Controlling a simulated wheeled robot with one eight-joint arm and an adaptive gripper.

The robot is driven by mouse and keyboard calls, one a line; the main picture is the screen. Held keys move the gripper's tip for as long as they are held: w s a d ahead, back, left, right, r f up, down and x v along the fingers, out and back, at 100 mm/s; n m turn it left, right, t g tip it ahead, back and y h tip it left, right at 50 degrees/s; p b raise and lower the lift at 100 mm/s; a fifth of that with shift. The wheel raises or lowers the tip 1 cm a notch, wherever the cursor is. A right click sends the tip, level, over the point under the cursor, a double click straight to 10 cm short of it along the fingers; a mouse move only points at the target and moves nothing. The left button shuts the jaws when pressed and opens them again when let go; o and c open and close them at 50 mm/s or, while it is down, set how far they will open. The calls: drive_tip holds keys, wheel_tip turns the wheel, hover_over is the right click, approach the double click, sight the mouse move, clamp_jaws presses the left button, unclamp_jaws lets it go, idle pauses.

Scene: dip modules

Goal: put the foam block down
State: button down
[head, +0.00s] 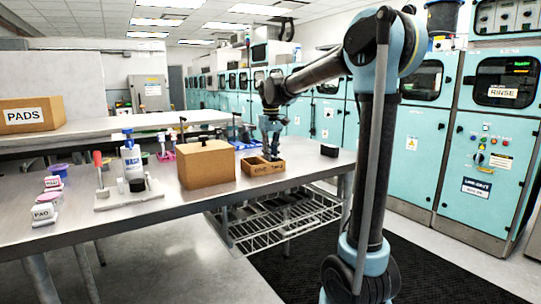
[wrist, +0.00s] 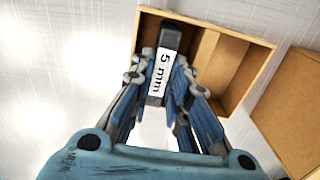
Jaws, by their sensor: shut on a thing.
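My gripper (wrist: 165,75) is shut on the foam block (wrist: 172,37), a dark grey block with a white "5 mm" label, pointing down. In the head view my gripper (head: 271,152) is over the open wooden tray (head: 268,170) on the metal table. In the wrist view the block overlaps the left part of this tray (wrist: 262,62), which has a divider (wrist: 207,47). My fingers hide part of the tray and of the block. I cannot tell whether the block touches the tray floor. The block is not distinct in the head view.
A closed cardboard box (head: 207,165) stands close left of the tray. A white bottle (head: 131,160) and small items stand further left on the table (head: 130,222). A dark round object (head: 329,150) lies to the right. Table between it and the tray is clear.

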drive_tip(key=c, duration=1.8)
unclamp_jaws()
drive_tip(key=shift+f, duration=0.1)
wheel_tip(320, 180, up, 12)
drive_tip(key=shift+r, duration=0.1)
drive_tip(key=s+d+f+m+t, duration=0.1)
drive_tip(key=s+d+f+m, duration=0.2)
drive_tip(key=s+d+f, duration=1.1)
drive_tip(key=s+d+f+m, duration=0.1)
drive_tip(key=s+d+f, duration=0.1)
drive_tip(key=s+f, duration=0.4)
drive_tip(key=s+d+f, duration=0.3)
drive_tip(key=s+f, duration=0.3)
drive_tip(key=f, duration=0.1)
drive_tip(key=s+d+f+m+t, duration=0.1)
drive_tip(key=s+d+f, duration=0.1)
drive_tip(key=s+f, duration=0.4)
drive_tip(key=shift+s+d+f+m, duration=0.15)
drive_tip(key=shift+d+f+m, duration=0.1)
drive_tip(key=shift+m, duration=0.05)
